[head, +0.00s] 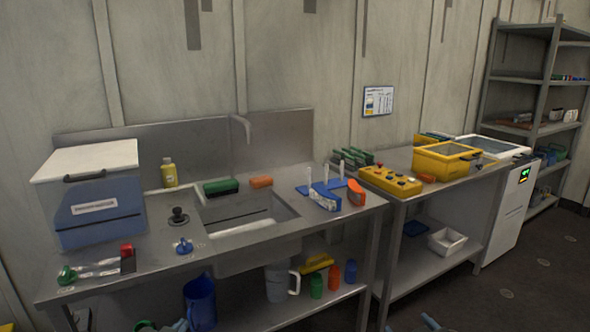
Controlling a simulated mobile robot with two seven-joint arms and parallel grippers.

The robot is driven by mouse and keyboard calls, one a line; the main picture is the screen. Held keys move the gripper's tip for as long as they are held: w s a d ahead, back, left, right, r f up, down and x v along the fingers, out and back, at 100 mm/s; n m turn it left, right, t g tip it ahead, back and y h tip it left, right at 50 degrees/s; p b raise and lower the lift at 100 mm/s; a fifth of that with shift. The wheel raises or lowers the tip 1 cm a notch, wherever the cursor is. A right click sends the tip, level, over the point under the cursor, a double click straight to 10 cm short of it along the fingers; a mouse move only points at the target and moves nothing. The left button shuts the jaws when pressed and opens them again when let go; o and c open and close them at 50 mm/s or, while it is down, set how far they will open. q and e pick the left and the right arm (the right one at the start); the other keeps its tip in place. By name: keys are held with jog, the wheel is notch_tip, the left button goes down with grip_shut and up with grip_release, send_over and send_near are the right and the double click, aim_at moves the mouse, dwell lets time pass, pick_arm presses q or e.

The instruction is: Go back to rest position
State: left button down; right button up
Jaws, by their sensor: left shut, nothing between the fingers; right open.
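Only small light-blue tips of my grippers show, at the bottom edge of the head view. My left gripper (180,325) is shut and empty, low in front of the sink bench (350,203). My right gripper (432,322) is open, low in front of the second bench (400,209), over the dark floor. Both are well below the bench tops. Most of each gripper and both arms are out of the picture.
The sink bench holds a white-lidded blue box (98,195), a yellow bottle (169,173) and a blue tap handle (184,246). The second bench holds a yellow control box (390,180) and a yellow case (446,160). Shelves (540,75) stand at right. Floor (530,275) is clear there.

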pick_arm(q)
jog(key=s+d+f+g, duration=0.1)
jog(key=s+d+f, duration=0.2)
jog(key=s, duration=0.5)
jog(key=s+d+f+g+h, duration=0.1)
jog(key=s+d+f, duration=0.2)
jog(key=s, duration=0.6)
jog(key=s+d+f+g+h, duration=0.1)
jog(key=s+d+f+g, duration=0.1)
jog(key=s+d, duration=0.3)
jog(key=s, duration=0.4)
jog(key=shift+s+f+n, duration=0.15)
jog(key=shift+f+n, duration=0.25)
pick_arm(e)
jog(key=s+a+f+g, duration=0.1)
jog(key=s+a+f, duration=0.2)
jog(key=s, duration=0.5)
jog(key=s+a+f+g+y, duration=0.1)
jog(key=s+a+f, duration=0.2)
jog(key=s, duration=0.6)
jog(key=s+a+f+g+y, duration=0.1)
jog(key=s+a+f, duration=0.1)
jog(key=s+a, duration=0.3)
jog(key=s, duration=0.4)
jog(key=shift+s+f+m+g, duration=0.15)
jog(key=shift+f+m+g, duration=0.25)
